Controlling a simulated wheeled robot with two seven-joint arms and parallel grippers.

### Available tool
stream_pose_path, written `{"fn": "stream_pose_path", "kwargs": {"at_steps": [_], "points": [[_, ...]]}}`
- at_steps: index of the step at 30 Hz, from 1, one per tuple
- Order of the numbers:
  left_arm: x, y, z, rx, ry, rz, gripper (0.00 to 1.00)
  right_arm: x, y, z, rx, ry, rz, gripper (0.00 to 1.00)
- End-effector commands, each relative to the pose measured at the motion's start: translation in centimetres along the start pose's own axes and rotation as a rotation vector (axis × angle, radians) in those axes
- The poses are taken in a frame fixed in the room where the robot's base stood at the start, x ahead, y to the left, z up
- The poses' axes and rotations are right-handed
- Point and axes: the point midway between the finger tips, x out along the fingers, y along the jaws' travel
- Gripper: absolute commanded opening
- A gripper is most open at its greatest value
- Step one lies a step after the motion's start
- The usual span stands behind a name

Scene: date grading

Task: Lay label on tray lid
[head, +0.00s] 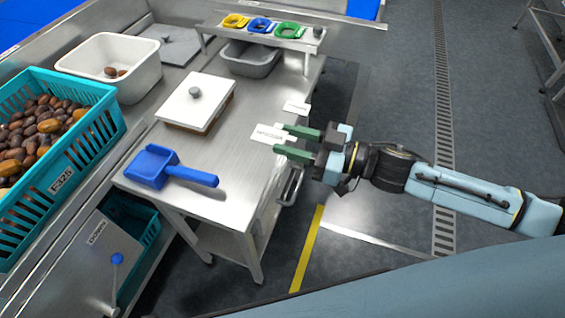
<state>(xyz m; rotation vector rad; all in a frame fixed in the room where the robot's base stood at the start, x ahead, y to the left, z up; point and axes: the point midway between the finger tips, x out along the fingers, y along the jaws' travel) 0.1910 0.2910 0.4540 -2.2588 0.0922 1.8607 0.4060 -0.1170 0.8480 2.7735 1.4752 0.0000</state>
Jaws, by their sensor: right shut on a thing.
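The tray lid (193,110) is a white square with a grey knob, resting on a tray in the middle of the steel table. My right gripper (280,139) reaches in from the right with its green fingers pointing left, over the table's right edge. It is shut on a white label (266,133) with dark print, which sticks out past the fingertips, to the right of the lid and apart from it. The label's right end is hidden by the fingers. My left gripper is out of view.
Another white card (297,106) lies near the table's right edge. A blue scoop (152,167) lies at the front. A teal crate (103,120) of dates and a white tub (140,88) stand left. A raised shelf (260,37) with coloured rings stands behind, above a grey bin (250,65).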

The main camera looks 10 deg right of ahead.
Motion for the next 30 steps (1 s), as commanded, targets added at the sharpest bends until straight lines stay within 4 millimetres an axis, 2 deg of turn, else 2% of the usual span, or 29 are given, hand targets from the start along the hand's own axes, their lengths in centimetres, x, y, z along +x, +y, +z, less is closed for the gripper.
{"fn": "stream_pose_path", "kwargs": {"at_steps": [1,6,14,21,30], "points": [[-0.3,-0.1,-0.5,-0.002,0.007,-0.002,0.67,0.0,0.0,1.1,0.003,-0.001,0.001,0.16],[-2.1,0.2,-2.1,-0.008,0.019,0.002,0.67,0.0,0.0,3.3,0.002,0.000,0.001,0.16],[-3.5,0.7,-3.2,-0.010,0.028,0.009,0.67,0.0,0.0,4.7,0.002,0.000,0.001,0.16],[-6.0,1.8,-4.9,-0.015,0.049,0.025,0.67,0.0,0.0,7.5,0.001,-0.001,0.001,0.16],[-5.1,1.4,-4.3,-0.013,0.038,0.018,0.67,0.0,0.0,8.1,0.000,0.000,0.000,0.16]]}}
